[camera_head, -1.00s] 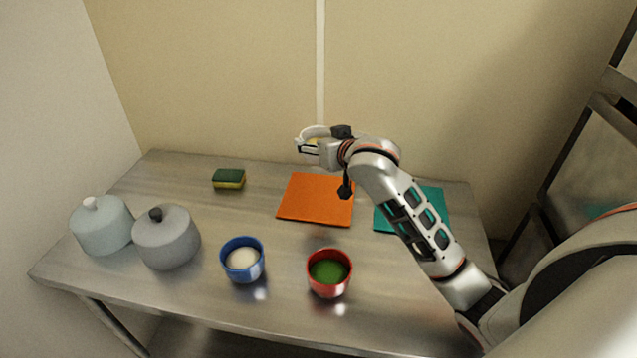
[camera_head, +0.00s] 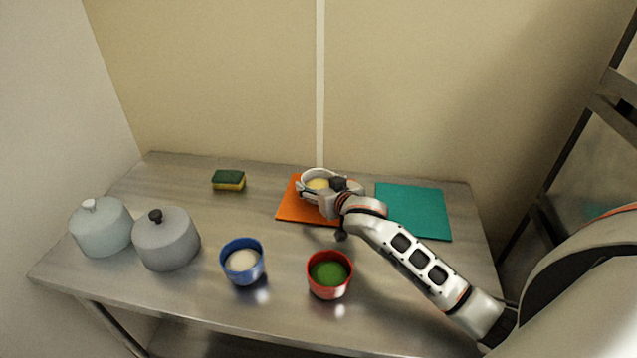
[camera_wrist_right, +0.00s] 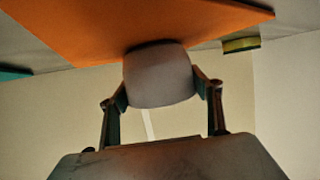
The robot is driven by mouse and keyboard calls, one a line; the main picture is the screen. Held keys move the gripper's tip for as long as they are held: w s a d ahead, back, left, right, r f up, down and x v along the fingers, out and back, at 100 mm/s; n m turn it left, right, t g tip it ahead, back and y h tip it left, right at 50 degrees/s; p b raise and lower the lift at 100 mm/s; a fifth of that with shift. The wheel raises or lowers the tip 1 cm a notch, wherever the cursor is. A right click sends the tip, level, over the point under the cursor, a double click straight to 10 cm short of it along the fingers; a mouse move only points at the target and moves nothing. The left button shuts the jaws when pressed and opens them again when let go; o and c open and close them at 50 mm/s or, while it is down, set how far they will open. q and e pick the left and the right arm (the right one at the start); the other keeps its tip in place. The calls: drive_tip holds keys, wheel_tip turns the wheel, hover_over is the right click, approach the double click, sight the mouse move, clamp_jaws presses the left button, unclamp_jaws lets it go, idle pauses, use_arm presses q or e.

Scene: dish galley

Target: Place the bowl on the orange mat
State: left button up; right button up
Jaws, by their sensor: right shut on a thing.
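The white bowl (camera_head: 324,174) with yellow contents is at the back of the orange mat (camera_head: 294,212) in the head view. My right gripper (camera_head: 322,190) is shut on the bowl, and its hand hides part of the bowl and mat. In the right wrist view the bowl (camera_wrist_right: 158,75) is pale grey and sits between the two fingers. The orange mat (camera_wrist_right: 80,30) fills the top of that view, with the bowl's end against it in the picture. I cannot tell whether bowl and mat touch. My left gripper is not in view.
A teal mat (camera_head: 415,210) lies right of the orange one. A red bowl (camera_head: 329,285) and a blue bowl (camera_head: 243,272) stand in front. Two lidded pots (camera_head: 168,240) (camera_head: 100,230) are at left, and a sponge (camera_head: 229,180) lies at the back left.

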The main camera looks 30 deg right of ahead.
drive_tip(key=o, duration=1.4)
drive_tip(key=shift+o, duration=0.2)
drive_tip(key=shift+r, duration=0.1)
drive_tip(key=v, duration=1.2)
